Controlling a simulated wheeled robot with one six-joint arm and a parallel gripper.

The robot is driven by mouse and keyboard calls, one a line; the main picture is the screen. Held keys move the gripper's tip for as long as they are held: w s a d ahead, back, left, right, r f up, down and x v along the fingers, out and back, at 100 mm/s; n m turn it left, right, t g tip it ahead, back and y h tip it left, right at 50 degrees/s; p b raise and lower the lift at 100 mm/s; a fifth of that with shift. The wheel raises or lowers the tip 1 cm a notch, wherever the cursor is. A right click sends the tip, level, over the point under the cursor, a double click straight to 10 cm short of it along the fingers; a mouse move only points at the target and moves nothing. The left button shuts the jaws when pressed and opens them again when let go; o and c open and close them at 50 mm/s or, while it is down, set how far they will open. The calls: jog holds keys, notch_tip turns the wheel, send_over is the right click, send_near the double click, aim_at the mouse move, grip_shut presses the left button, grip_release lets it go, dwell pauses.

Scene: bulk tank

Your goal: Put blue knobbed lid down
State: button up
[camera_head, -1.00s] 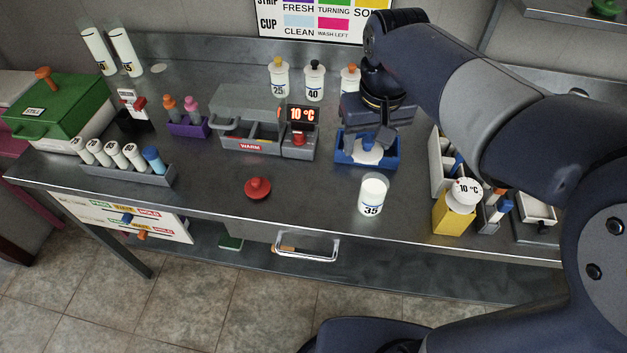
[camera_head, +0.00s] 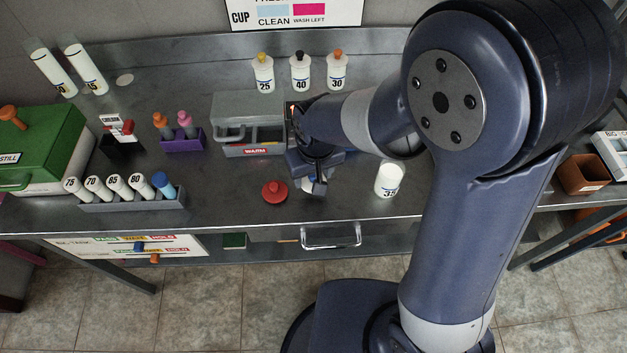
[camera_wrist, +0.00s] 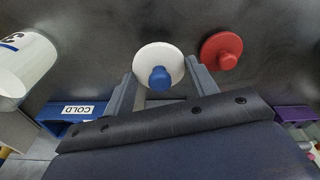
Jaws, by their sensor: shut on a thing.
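The blue knobbed lid (camera_wrist: 160,68) is a white disc with a blue knob. I cannot tell whether the lid touches the bench. A red knobbed lid (camera_head: 274,191) lies just to the left; it also shows in the wrist view (camera_wrist: 221,50).
A white cup marked 35 (camera_head: 388,180) stands to the right of my gripper. A blue holder labelled COLD (camera_wrist: 78,112) shows in the wrist view. The grey WARM box (camera_head: 250,140) is behind left. Bare bench lies left of the red lid.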

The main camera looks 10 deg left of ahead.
jog(key=shift+f, duration=1.85)
jog(key=shift+f, duration=0.15)
jog(key=o, duration=1)
jog(key=r, duration=0.4)
jog(key=s+r, duration=0.1)
jog(key=r, duration=0.7)
jog(key=shift+s+d+r, duration=0.1)
jog(key=shift+s+d, duration=0.05)
jog(key=shift+d, duration=0.25)
jog(key=shift+o, duration=0.3)
